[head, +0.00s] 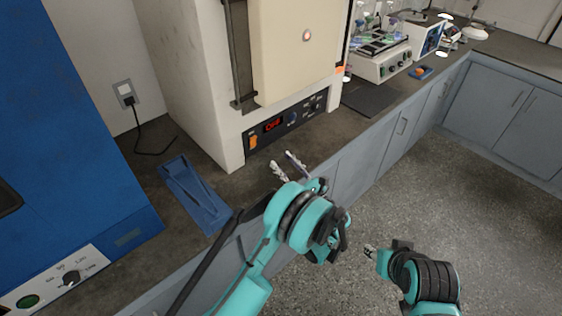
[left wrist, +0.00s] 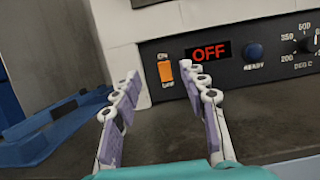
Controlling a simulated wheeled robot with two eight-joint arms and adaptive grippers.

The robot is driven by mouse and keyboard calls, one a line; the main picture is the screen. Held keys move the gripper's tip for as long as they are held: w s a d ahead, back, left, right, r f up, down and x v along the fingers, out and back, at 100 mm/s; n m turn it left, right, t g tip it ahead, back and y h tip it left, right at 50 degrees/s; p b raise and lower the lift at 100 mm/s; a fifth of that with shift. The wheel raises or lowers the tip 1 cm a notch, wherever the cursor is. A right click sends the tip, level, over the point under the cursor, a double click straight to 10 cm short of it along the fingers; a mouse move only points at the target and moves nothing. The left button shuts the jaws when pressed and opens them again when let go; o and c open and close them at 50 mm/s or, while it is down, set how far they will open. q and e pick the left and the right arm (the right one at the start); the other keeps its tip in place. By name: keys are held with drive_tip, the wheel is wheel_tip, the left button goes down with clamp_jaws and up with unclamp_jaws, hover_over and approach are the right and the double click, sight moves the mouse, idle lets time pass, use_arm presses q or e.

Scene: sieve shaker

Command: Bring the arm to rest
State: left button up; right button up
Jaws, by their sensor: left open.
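My left gripper (head: 283,166) is in front of the furnace's control panel, at the counter's front edge. Its two fingers are spread and empty, as the left wrist view (left wrist: 164,88) also shows. The cream furnace (head: 190,75) has a closed door. Its dark control panel (left wrist: 225,62) carries an orange switch (left wrist: 165,71), a red display (left wrist: 208,51) reading OFF, a blue button (left wrist: 254,52) and a dial (left wrist: 305,44). My right gripper (head: 370,252) is low over the floor at the lower right, too small to judge its fingers.
A blue tray-like holder (head: 188,190) lies on the counter (head: 240,187) left of the furnace. A blue machine (head: 65,130) stands at the far left. A shaker with flasks (head: 380,62) and a dark mat (head: 369,97) are to the right. The floor (head: 450,190) is clear.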

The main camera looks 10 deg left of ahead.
idle(0.3)
use_arm(q)
drive_tip(key=shift+w+a+r, duration=0.15)
drive_tip(key=shift+a+r, duration=0.05)
drive_tip(key=shift+a, duration=0.05)
drive_tip(key=s+a+r+n+g+h, duration=0.3)
drive_tip(key=a+n+h, duration=0.1)
drive_tip(key=a+n, duration=0.15)
drive_tip(key=s+a+r+n+g+h, duration=0.2)
drive_tip(key=s+a+r+n+h, duration=0.1)
drive_tip(key=a+n, duration=0.3)
drive_tip(key=s+d+f+n+h, duration=0.1)
drive_tip(key=s+n+h, duration=0.4)
drive_tip(key=s, duration=0.6)
drive_tip(key=s+d+f+n+g+h, duration=0.1)
drive_tip(key=s+d+n+h, duration=0.2)
drive_tip(key=s+n, duration=0.6)
drive_tip(key=shift+s+h, duration=0.9)
drive_tip(key=shift+s, duration=0.5)
drive_tip(key=shift+f, duration=0.1)
